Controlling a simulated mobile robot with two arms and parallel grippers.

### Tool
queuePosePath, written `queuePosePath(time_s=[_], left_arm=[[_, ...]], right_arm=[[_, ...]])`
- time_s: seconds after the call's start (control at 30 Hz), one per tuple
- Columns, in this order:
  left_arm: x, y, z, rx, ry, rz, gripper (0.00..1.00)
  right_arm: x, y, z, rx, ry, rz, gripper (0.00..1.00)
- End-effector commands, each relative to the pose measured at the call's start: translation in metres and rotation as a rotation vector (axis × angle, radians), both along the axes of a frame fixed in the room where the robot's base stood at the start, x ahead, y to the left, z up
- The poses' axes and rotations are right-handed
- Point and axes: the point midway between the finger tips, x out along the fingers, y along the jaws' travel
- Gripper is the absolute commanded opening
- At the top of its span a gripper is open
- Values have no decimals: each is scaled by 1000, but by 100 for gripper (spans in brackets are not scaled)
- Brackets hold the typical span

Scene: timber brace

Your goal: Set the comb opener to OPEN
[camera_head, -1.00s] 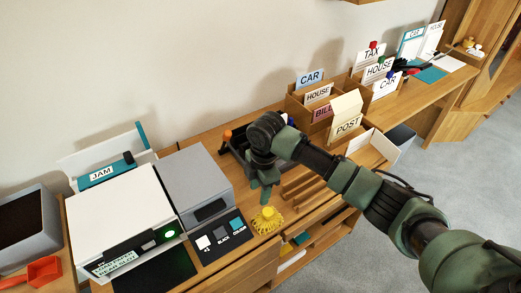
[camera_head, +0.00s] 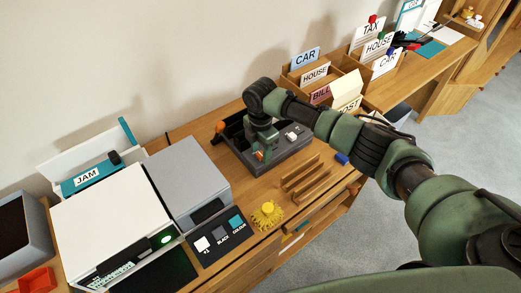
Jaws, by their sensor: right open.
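A dark grey machine (camera_head: 291,148) stands on the wooden desk, with a white knob (camera_head: 292,136) on its right part and an orange-tipped part (camera_head: 221,127) at its left back. I take it to be the machine with the comb opener, but no OPEN marking is legible. My right gripper (camera_head: 262,151) points down over the machine's left half, left of the white knob. It is open, and an orange spot shows by its fingertips. The gripper and wrist hide part of the machine, and contact cannot be told. My left gripper is not in view.
A grey box (camera_head: 188,178) and a white printer-like machine (camera_head: 108,223) stand left. Card sorters (camera_head: 318,72) stand behind right.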

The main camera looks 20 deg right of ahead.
Motion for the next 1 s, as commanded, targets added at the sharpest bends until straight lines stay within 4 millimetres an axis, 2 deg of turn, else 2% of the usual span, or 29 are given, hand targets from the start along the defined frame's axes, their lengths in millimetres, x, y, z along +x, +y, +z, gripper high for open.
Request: queuePosePath(time_s=[0.03,0.1,0.23,0.27,0.4,0.57,1.0], left_arm=[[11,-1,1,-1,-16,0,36],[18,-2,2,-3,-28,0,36],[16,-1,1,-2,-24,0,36],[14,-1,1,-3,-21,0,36],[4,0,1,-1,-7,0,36],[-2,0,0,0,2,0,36],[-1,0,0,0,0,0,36]], right_arm=[[0,0,-1,0,0,0,45],[0,0,-1,0,0,0,45],[0,0,-1,0,-1,0,45],[0,0,-1,0,-1,0,40],[0,0,-1,0,-1,0,1],[0,0,-1,0,-1,0,0],[0,0,0,0,-1,-1,0]])
